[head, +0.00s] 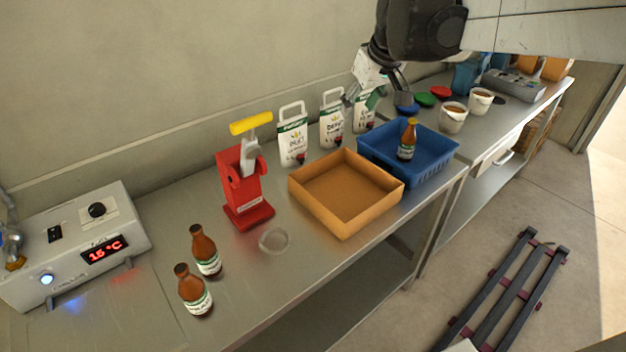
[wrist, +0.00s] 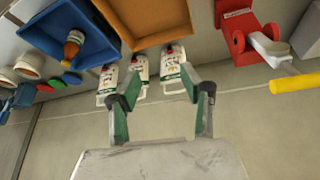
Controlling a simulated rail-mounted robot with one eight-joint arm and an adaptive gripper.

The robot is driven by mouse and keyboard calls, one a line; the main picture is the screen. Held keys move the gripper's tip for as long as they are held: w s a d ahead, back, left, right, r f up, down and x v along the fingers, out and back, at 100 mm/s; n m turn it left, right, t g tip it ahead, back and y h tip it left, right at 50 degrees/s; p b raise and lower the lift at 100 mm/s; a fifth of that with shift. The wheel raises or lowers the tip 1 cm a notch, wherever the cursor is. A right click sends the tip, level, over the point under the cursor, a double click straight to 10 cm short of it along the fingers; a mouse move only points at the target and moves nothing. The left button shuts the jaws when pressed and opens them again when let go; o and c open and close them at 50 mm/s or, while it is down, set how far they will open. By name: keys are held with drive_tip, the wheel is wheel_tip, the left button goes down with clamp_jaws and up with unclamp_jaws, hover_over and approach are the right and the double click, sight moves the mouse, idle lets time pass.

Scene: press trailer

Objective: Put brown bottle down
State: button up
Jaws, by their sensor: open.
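One brown bottle (head: 407,140) with a green and white label stands upright in the blue crate (head: 447,151). The wrist view also shows this bottle (wrist: 73,46) in the blue crate (wrist: 110,49). Two more brown bottles stand on the steel counter at the front left, one behind (head: 206,252) and one nearer (head: 194,291). My gripper (head: 362,102) is above and behind the blue crate, near the white pouches. In the wrist view my gripper's green fingers (wrist: 162,82) are spread apart with nothing between them. It is apart from the bottle in the crate.
An empty orange tray (head: 376,219) sits left of the blue crate. A red press with a yellow handle (head: 247,190), a clear glass bowl (head: 274,240) and a grey device with a display (head: 75,245) are further left. White pouches (head: 293,138) line the wall. Cups (head: 453,118) and coloured lids stand right.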

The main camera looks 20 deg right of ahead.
drive_tip(key=s+a+f, duration=0.3)
drive_tip(key=s+a, duration=0.1)
drive_tip(key=s, duration=0.2)
drive_tip(key=s+a+f+m+t, duration=0.1)
drive_tip(key=s+a+f, duration=0.2)
drive_tip(key=s, duration=0.4)
drive_tip(key=s+a+f, duration=0.3)
drive_tip(key=s+a, duration=0.3)
drive_tip(key=shift+s+f+t, duration=0.15)
drive_tip(key=shift+f+t, duration=0.05)
drive_tip(key=shift+t, duration=0.2)
drive_tip(key=shift+a, duration=0.1)
wheel_tip(320, 180, down, 6)
drive_tip(key=b, duration=0.5)
drive_tip(key=shift+r+b, duration=0.2)
drive_tip(key=shift+b, duration=0.1)
